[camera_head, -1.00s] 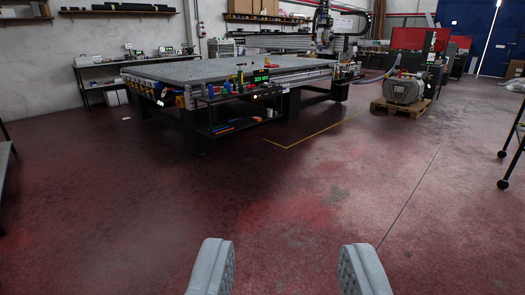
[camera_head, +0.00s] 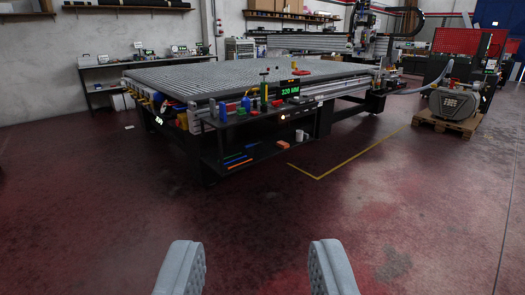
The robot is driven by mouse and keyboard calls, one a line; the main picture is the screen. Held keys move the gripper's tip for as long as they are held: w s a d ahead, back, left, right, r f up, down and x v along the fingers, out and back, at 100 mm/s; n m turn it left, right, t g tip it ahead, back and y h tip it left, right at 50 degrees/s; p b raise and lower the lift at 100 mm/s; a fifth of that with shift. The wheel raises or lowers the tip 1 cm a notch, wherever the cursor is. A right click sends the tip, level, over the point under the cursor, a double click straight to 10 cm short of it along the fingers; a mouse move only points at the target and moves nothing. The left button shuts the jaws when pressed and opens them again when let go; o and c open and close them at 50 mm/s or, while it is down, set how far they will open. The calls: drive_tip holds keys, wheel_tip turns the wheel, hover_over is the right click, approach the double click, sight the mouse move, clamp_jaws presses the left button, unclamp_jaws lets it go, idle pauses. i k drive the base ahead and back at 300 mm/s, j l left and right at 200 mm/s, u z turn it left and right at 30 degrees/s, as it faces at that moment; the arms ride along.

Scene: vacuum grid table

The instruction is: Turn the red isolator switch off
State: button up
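My gripper (camera_head: 255,270) is open and empty, its two grey fingers apart above the red-brown floor at the bottom of the view. The large vacuum grid table (camera_head: 170,76) stands ahead, left of centre. Several small coloured items sit along its near front ledge, beside a green-lit display (camera_head: 290,91). A small red item (camera_head: 299,70) lies on the table top. Several red and yellow parts show at the table's near left corner and front edge. They are too small to tell which, if any, is the red isolator switch.
A pump (camera_head: 455,102) stands on a wooden pallet (camera_head: 447,124) at the right. A side bench (camera_head: 100,61) stands along the back wall. The floor (camera_head: 300,210) between me and the table is clear.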

sight(276, 104)
drive_tip(key=i, duration=0.8)
drive_tip(key=i+z, duration=0.1)
drive_tip(key=i, duration=0.7)
drive_tip(key=i+j+z, duration=0.1)
drive_tip(key=i, duration=0.7)
drive_tip(key=u, duration=0.35)
drive_tip(key=i+l+u, duration=0.3)
drive_tip(key=u, duration=0.15)
drive_tip(key=i+l+u, duration=0.45)
drive_tip(key=i+l, duration=0.15)
drive_tip(key=l, duration=0.2)
drive_tip(key=i+l, duration=0.1)
drive_tip(key=l, duration=0.25)
drive_tip(key=i+l, duration=0.15)
drive_tip(key=l, duration=0.25)
drive_tip(key=i+l, duration=0.15)
drive_tip(key=l, duration=0.2)
drive_tip(key=i+l, duration=0.1)
drive_tip(key=l, duration=0.25)
drive_tip(key=i+l, duration=0.15)
drive_tip(key=l, duration=0.2)
drive_tip(key=l+z, duration=0.25)
drive_tip(key=k+l+z, duration=0.1)
drive_tip(key=k+l, duration=0.15)
drive_tip(key=k, duration=0.25)
